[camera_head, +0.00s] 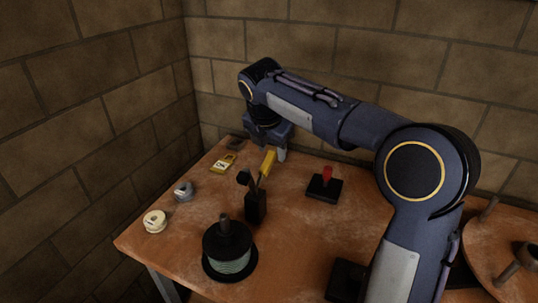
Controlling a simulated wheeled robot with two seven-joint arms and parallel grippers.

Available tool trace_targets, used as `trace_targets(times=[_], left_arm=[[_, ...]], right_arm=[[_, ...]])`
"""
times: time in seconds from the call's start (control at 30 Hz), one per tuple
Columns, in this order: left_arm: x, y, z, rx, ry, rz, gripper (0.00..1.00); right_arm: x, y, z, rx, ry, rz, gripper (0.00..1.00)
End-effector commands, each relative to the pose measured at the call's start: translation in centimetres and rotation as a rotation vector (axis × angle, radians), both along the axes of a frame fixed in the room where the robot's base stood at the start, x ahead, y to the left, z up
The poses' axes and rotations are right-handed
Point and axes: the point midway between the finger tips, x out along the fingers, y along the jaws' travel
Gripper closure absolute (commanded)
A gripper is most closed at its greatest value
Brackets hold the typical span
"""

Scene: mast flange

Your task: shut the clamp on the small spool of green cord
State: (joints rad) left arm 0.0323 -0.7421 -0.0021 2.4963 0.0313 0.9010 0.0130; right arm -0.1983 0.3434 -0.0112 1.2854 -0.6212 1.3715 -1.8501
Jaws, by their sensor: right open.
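A spool of pale green cord (231,266) with black flanges stands on the brown table near its front edge, with a short post rising from its top. Right behind it stands a toggle clamp (256,206) on a dark block. Its yellow handle (268,162) points up and leans a little right, and a dark arm tilts up to the left. My right gripper (272,150) points down behind the yellow handle, near the table's back edge. It is open, and I see nothing between its fingers. In this view I cannot tell whether it touches the handle. My left gripper is out of view.
A red knob on a black base (324,187) stands right of the clamp. A yellow device (223,163), a grey item (183,191) and a cream roll (154,222) lie at left. A round plate with bolts (488,243) is at far right. Brick walls close the back and left.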

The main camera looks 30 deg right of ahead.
Motion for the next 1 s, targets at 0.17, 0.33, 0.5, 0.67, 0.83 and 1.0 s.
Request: trace_targets(times=[0.17,0.33,0.5,0.67,0.83,1.0], left_arm=[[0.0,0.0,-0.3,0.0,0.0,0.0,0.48],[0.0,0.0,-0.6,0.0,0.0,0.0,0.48],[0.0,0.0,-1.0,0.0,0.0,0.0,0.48],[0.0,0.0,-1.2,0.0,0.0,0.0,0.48],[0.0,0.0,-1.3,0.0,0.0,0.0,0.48],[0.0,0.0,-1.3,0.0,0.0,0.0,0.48]], right_arm=[[2.8,0.5,-0.4,-0.11,0.055,0.167,0.56],[3.3,0.0,-2.0,-0.122,0.063,0.184,0.56],[4.0,-0.8,-4.6,-0.12,0.064,0.182,0.56],[4.5,-1.4,-6.5,-0.118,0.061,0.181,0.56],[4.8,-1.7,-7.4,-0.117,0.059,0.182,0.56],[4.8,-1.7,-7.5,-0.117,0.059,0.182,0.56]])
